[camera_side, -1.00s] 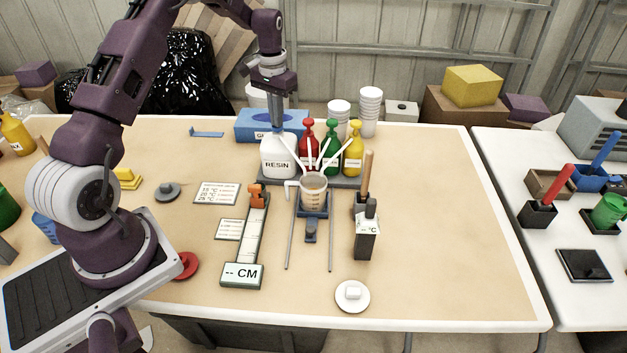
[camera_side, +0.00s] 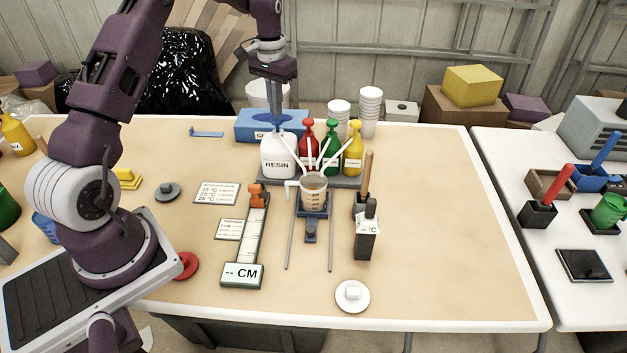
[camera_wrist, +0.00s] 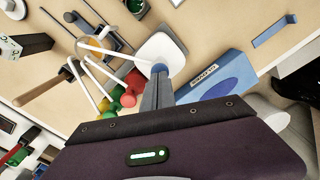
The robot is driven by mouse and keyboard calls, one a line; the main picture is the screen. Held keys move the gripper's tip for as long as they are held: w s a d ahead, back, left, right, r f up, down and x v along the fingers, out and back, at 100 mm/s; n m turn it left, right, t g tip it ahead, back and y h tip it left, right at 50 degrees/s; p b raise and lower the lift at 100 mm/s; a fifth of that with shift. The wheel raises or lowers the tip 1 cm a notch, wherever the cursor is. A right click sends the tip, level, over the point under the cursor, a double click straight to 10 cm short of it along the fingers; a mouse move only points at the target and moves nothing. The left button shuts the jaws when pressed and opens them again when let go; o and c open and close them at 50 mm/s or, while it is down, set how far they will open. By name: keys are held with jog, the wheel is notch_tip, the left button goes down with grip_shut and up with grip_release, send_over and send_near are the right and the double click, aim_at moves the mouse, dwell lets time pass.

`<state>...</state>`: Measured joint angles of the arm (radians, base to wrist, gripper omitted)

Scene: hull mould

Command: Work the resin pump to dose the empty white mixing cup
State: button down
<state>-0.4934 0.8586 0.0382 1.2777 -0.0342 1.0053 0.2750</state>
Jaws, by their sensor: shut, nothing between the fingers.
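The white resin bottle (camera_side: 278,157) stands on the grey rack behind the cup, and its pump head (camera_wrist: 159,69) looks blue in the wrist view. My gripper (camera_side: 276,112) points straight down over the bottle, shut and empty. Its fingertips are at the pump head; I cannot tell whether they touch it. The mixing cup (camera_side: 313,192) stands upright in a blue holder at the rack's front, under the ends of several white spouts. It looks beige with markings; what it holds is too small to tell.
Red (camera_side: 306,145), green (camera_side: 329,155) and yellow (camera_side: 353,150) pump bottles stand right of the resin. A blue glove box (camera_side: 255,125) lies behind it. The table's right side is clear.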

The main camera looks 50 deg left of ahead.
aim_at(276, 119)
jog(key=shift+f, duration=1.85)
jog(key=shift+r, duration=1.9)
jog(key=shift+r, duration=3)
